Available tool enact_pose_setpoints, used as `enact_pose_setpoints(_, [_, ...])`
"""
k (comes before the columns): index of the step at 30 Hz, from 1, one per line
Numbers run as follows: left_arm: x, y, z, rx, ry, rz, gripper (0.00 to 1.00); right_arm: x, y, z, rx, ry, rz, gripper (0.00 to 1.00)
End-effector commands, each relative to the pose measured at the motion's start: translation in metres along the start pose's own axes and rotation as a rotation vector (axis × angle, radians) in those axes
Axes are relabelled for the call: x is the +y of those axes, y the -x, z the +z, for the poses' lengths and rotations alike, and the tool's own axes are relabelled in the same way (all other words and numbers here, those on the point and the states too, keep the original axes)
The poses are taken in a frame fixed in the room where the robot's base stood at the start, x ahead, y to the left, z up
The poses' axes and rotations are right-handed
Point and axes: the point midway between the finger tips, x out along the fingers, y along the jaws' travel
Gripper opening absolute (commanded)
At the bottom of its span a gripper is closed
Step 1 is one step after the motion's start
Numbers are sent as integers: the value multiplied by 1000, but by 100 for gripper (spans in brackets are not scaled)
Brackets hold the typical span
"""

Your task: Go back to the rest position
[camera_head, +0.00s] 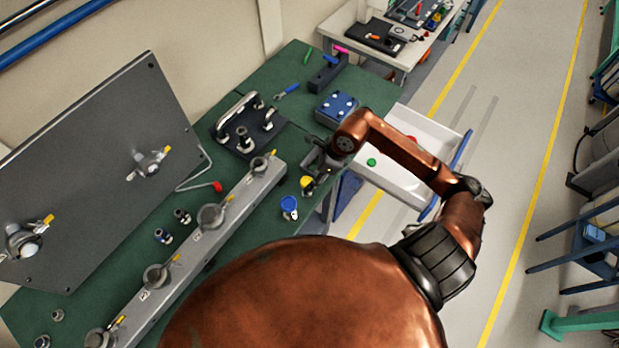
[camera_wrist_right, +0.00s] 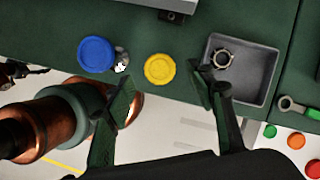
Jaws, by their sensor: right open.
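My right gripper (camera_head: 318,170) is over the near right edge of the green bench (camera_head: 240,243). In the right wrist view its two fingers (camera_wrist_right: 165,97) stand wide apart with nothing held between them. A yellow cap (camera_wrist_right: 159,69) shows beyond the gap between the fingertips, and the head view shows it (camera_head: 307,182) just beside the gripper. A blue cap (camera_wrist_right: 96,54) sits left of the yellow one in the wrist view. My left gripper is in neither view.
A grey tray (camera_wrist_right: 268,60) holding a metal ring (camera_wrist_right: 222,59) lies close to the right finger. A rail (camera_head: 188,244) with several clamps runs along the bench. An open white drawer (camera_head: 436,134) sticks out below my right forearm. The aisle floor (camera_head: 505,130) is clear.

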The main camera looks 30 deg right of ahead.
Motion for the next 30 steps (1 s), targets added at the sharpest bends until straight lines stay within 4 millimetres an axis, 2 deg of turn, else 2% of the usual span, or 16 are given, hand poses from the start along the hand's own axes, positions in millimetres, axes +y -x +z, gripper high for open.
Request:
enact_pose_setpoints(3, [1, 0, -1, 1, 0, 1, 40, -2, 26, 0, 1, 2, -5, 50])
enact_pose_setpoints(9, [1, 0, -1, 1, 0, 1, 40, -1, 66, 0, 1, 2, -3, 50])
enact_pose_setpoints(15, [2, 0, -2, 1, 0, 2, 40, 0, 90, 0, 1, 0, -1, 50])
enact_pose_setpoints(26, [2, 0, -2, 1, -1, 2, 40, 2, 95, 2, -9, -2, 4, 50])
enact_pose_setpoints(29, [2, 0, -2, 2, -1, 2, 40, 14, 91, 17, -76, -15, 37, 50])
enact_pose_setpoints(30, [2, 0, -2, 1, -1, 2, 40, 24, 90, 29, -132, -28, 64, 50])
